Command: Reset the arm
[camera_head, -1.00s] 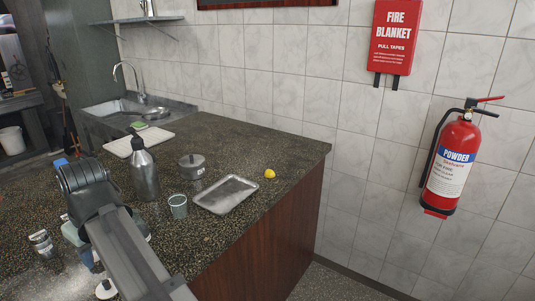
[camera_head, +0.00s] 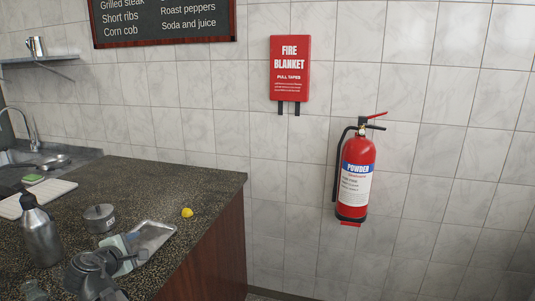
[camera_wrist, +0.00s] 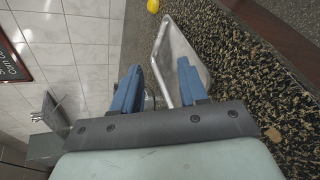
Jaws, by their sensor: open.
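My gripper shows in the wrist view (camera_wrist: 160,84) with its two blue fingers apart and nothing clearly held between them. In the head view my arm reaches over the counter (camera_head: 120,182) from the lower left, and my gripper (camera_head: 138,258) is in front of the near left part of the metal tray (camera_head: 155,236). The tray lies on the counter and also shows beyond the fingers in the wrist view (camera_wrist: 184,50). The fingertips are hard to make out in the head view.
A yellow lemon (camera_head: 187,213) lies right of the tray. A white board (camera_head: 38,198) lies by the sink. A fire extinguisher (camera_head: 355,180) and fire blanket (camera_head: 290,68) hang on the wall.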

